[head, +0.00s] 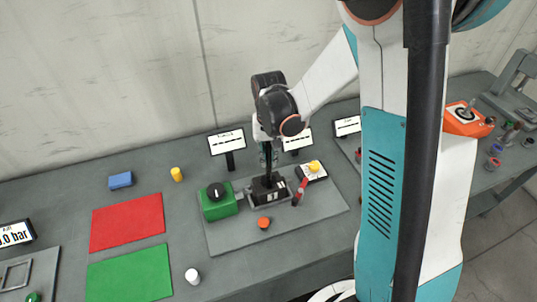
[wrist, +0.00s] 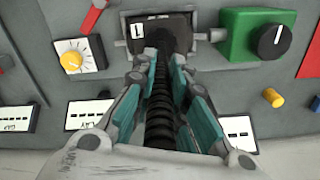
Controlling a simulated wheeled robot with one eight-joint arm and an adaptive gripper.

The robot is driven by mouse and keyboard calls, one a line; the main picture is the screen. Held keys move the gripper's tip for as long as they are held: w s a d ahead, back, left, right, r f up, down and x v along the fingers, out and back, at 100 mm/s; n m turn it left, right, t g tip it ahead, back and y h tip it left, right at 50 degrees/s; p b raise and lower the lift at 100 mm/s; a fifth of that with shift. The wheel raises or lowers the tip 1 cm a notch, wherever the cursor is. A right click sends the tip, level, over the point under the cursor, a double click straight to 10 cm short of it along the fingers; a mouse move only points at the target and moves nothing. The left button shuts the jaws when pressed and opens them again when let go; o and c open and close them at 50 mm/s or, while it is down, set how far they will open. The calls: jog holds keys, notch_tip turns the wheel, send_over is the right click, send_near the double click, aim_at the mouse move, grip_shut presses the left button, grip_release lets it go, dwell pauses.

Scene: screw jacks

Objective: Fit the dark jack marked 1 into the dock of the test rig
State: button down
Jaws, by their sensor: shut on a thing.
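The dark jack marked 1 (head: 265,182) stands upright at the test rig, with its dark block-shaped base at the grey dock (head: 284,199). In the wrist view the jack's base (wrist: 175,32) carries a white label with a 1, and its ribbed black screw (wrist: 160,120) runs back toward the camera. My gripper (head: 267,160) is above the base, with its teal-lined fingers shut on the screw; it also shows in the wrist view (wrist: 165,62). Grey dock parts flank the base on both sides. I cannot tell whether the base sits fully down, as its underside is hidden.
The rig plate (head: 320,222) carries a green box with a black knob (head: 217,199), a red lever (head: 300,191), a white box with a yellow knob (head: 312,171) and an orange button (head: 264,222). Red (head: 126,222) and green (head: 130,275) mats lie left. Display signs (head: 227,142) stand behind.

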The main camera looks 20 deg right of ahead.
jog(key=c, duration=1.6)
grip_release()
jog(key=shift+r, duration=0.15)
notch_tip(320, 180, up, 11)
jog(key=shift+f+p, duration=0.1)
jog(key=shift+p, duration=0.65)
jog(key=shift+s+r, duration=0.3)
jog(key=shift+r, duration=0.6)
jog(key=s+r+n+t, duration=0.1)
jog(key=s+r+t, duration=0.1)
jog(key=s, duration=0.3)
jog(key=s+r+n+t, duration=0.1)
jog(key=s+r+t, duration=0.1)
jog(key=s, duration=0.4)
jog(key=s+r+n+t, duration=0.1)
jog(key=s+r+t, duration=0.2)
jog(key=s, duration=0.3)
jog(key=shift+r+n, duration=0.3)
jog(key=shift+r, duration=0.2)
